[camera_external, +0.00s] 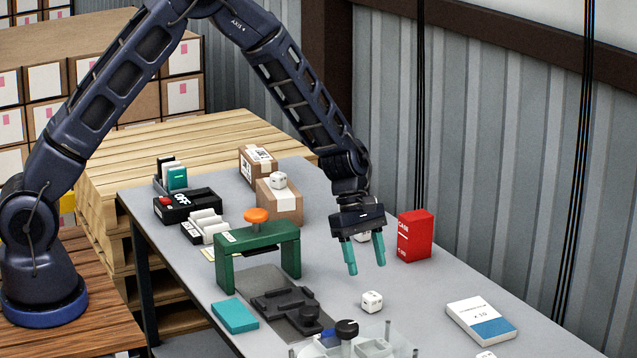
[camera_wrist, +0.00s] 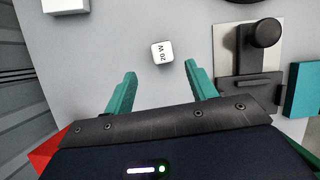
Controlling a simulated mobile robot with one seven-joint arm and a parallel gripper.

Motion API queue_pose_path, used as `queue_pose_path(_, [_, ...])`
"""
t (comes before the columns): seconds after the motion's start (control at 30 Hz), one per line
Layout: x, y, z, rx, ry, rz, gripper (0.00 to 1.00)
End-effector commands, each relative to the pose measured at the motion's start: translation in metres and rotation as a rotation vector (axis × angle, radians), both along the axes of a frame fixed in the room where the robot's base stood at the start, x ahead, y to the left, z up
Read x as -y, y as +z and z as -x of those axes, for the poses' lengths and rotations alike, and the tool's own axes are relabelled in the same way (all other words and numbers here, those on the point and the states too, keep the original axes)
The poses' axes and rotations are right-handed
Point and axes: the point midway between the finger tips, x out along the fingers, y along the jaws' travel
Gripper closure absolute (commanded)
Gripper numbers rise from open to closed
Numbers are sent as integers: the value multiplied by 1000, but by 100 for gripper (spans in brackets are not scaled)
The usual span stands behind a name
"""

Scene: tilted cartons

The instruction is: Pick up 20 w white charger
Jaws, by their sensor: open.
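The white charger is a small rounded cube marked "20 W" in the wrist view (camera_wrist: 162,52), lying on the grey table just beyond my fingertips and roughly between their lines. In the external view a small white cube (camera_external: 372,301) lies on the table in front of and below my gripper (camera_external: 366,270), and looks like the same charger. My gripper is open and empty, its two teal fingers (camera_wrist: 158,70) pointing down above the table, apart from the charger. Other white cubes are in view: one on a carton (camera_external: 278,180), and one partly hidden behind my fingers.
A red box (camera_external: 415,236) stands right of my gripper. A green press with an orange knob (camera_external: 257,215) stands left. A black fixture (camera_external: 285,303), a teal block (camera_external: 235,316) and a white-blue box (camera_external: 481,320) lie nearby. Clear table surrounds the charger.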

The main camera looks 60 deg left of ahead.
Motion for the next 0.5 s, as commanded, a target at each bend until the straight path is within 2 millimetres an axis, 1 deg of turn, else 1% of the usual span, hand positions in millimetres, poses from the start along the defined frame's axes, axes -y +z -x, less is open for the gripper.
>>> queue_pose_path(0.03, [3, -8, 1, -3, -1, -1, 44])
queue_pose_path(0.13, [9, -21, 0, -2, -1, 0, 44])
queue_pose_path(0.2, [11, -27, 0, -1, 0, -1, 44])
queue_pose_path(0.37, [14, -34, 0, -1, -2, 0, 44])
queue_pose_path(0.5, [21, -47, 1, -1, -2, 0, 44])
